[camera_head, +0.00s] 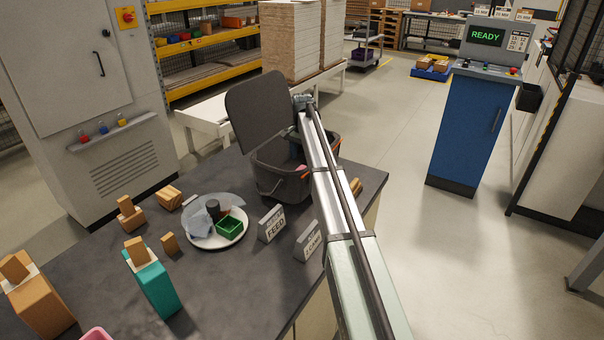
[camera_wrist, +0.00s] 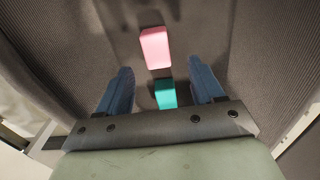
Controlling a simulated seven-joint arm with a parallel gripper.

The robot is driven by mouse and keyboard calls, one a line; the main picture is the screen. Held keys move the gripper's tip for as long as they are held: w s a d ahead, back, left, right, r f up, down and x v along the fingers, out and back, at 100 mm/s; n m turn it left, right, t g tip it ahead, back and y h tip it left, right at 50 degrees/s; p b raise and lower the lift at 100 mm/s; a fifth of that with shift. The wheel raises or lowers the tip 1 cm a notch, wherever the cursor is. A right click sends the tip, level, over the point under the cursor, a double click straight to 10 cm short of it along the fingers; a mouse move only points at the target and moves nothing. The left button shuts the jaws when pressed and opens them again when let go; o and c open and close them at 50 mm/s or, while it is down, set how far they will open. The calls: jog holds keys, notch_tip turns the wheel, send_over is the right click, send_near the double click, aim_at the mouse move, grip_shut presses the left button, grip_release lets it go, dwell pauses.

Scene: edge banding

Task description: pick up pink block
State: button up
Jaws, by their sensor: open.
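The pink block (camera_wrist: 155,48) lies on the dark floor of the black bin (camera_head: 284,187), seen in the wrist view just beyond my fingertips. A teal block (camera_wrist: 166,95) lies closer, between my fingers, with its near end hidden by the gripper bar. My gripper (camera_wrist: 160,68) is open, with one blue finger on each side and nothing held. It points down into the bin. In the head view my arm covers part of the bin, and only a small pink patch shows inside.
The bin's raised dark lid (camera_head: 258,112) stands beside my arm. Ribbed bin walls rise on both sides in the wrist view. A white plate (camera_head: 215,240) with a green box (camera_head: 230,226), label stands (camera_head: 271,224) and several wooden pieces sit left on the dark table (camera_head: 215,300).

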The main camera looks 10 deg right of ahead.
aim_at(302, 168)
jog(key=shift+s+a+f, duration=0.1)
jog(key=shift+s+f, duration=0.1)
jog(key=shift+f, duration=1.3)
jog(key=shift+s+f, duration=0.2)
jog(key=shift+f, duration=1.25)
jog(key=shift+c, duration=0.4)
jog(key=c, duration=1)
